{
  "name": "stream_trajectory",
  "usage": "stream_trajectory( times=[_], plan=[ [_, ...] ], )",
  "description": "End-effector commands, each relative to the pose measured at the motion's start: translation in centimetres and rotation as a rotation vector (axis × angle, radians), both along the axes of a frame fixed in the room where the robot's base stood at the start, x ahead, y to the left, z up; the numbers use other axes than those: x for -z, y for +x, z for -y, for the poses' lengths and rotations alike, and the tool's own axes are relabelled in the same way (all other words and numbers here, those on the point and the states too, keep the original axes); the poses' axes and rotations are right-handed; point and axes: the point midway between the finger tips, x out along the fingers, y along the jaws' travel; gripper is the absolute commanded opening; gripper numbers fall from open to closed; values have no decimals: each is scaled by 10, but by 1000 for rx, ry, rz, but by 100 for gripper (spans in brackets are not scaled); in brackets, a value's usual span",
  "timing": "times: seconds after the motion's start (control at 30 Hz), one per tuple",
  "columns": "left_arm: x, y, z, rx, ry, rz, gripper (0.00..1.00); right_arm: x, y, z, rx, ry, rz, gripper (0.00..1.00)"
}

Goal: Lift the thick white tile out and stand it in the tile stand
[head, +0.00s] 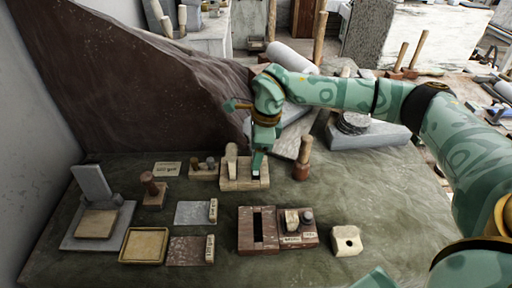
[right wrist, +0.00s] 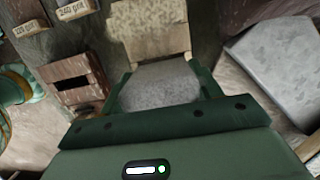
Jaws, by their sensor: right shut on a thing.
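My right gripper (head: 257,166) points down at the right part of a pale wooden block (head: 231,184). It is shut on a thick whitish tile (right wrist: 160,86), which fills the space between its fingers in the right wrist view. Only a small part of the tile shows in the head view, and I cannot tell whether its lower end is still inside the block. A reddish-brown block with an empty dark slot (head: 244,236), apparently the tile stand, lies nearer to me; it also shows in the right wrist view (right wrist: 92,92). My left gripper is not seen.
A brown tray with small pieces (head: 298,240) adjoins the slotted block on its right. A pale holed block (head: 346,240) stands further right. Grit sheets (head: 190,213) lie left. A wooden mallet (head: 303,160) stands close right of the gripper. Bare bench shows between the two rows.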

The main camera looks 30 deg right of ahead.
Motion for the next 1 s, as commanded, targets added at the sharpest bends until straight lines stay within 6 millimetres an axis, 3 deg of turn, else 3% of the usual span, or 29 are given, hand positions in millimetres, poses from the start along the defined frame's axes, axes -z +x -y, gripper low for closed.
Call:
stream_trajectory(
  times=[1.0],
  plan=[
    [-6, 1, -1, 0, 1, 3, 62, -1, 0, 0, 0, 1, 0, 36]
  ],
)
